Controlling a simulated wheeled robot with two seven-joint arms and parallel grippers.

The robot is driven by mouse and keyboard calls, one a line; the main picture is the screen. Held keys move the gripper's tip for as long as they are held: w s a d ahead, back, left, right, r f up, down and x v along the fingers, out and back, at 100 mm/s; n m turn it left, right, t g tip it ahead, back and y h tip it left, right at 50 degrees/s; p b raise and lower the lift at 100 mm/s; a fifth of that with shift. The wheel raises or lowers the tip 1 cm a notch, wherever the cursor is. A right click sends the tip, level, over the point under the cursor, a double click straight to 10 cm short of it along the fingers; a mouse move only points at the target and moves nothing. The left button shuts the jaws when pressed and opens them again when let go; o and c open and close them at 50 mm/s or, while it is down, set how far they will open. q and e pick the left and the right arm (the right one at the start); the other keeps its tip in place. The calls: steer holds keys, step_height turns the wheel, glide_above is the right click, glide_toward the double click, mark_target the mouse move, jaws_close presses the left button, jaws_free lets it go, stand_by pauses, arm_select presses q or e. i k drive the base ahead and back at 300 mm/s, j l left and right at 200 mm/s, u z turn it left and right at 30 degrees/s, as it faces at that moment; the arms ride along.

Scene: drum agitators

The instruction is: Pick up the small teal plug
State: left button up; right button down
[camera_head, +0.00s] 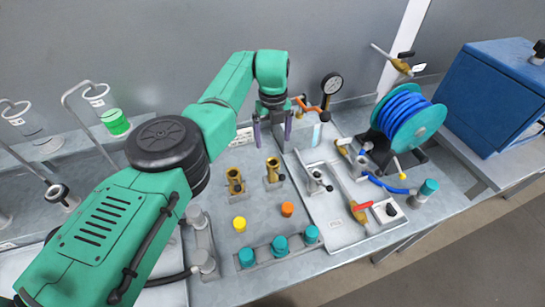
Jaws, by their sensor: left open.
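Several teal pieces are in view and I cannot tell for certain which is the small teal plug. Three teal caps stand in a row on a grey rack at the table's front: left (246,258), middle (280,245) and right (311,234). Another teal cap (428,188) tops a fitting at the right. A yellow plug (239,224) and an orange plug (287,209) sit behind the rack. My left gripper (273,138) points down at the back of the table, well behind the row, with its fingers apart and nothing seen between them. My right gripper is out of view.
Two brass fittings (236,178) (273,170) stand between the gripper and the plugs. At the right are a tray with a red-handled valve (359,208), a blue hose reel (405,115) and a blue box (495,95). A pressure gauge (332,83) stands behind.

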mark_target(311, 234)
steer(key=k, duration=2)
